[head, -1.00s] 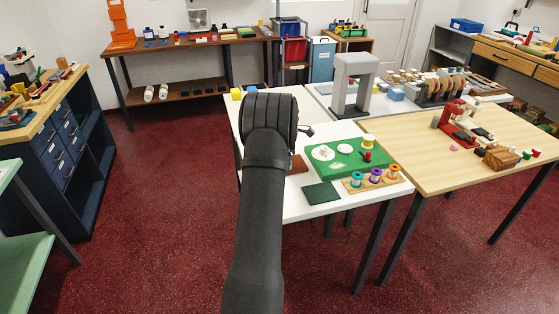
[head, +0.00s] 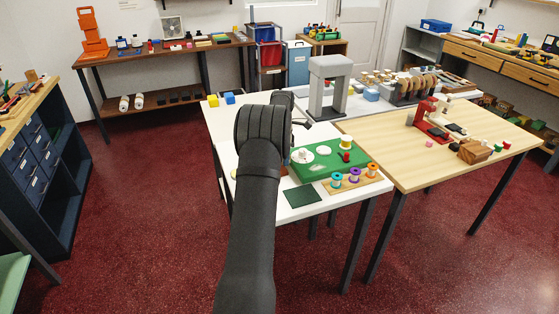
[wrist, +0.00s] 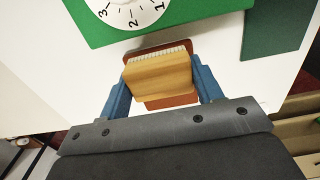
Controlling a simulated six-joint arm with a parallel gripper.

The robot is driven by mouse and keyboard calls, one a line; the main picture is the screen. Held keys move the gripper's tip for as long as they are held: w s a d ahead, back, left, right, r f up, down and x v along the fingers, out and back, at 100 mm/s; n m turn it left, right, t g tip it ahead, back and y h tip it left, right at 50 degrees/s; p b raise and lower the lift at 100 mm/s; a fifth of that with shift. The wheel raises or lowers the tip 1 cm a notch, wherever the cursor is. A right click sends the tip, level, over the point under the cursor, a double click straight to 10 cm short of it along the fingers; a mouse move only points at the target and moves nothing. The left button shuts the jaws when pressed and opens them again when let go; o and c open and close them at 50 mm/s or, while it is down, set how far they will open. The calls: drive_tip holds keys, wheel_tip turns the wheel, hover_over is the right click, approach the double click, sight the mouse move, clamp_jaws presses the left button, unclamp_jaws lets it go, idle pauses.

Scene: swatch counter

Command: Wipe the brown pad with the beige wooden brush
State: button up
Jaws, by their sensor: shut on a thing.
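The beige wooden brush (wrist: 160,77), with pale bristles along its far edge, is between the blue fingers of my gripper (wrist: 161,84). My gripper is shut on it. The brown pad (wrist: 166,102) lies on the white table under the brush and shows on its near and far sides in the wrist view. I cannot tell whether the bristles touch the pad. In the head view my arm hides the brush and the pad.
A green board (head: 330,174) with white dials lies just beyond the pad. A dark green square (head: 303,197) and a rack of colored spools (head: 355,177) lie nearby. A grey arch (head: 327,85) stands farther back. Yellow and blue blocks are at the far left.

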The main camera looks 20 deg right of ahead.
drive_tip(key=shift+r, duration=2.65)
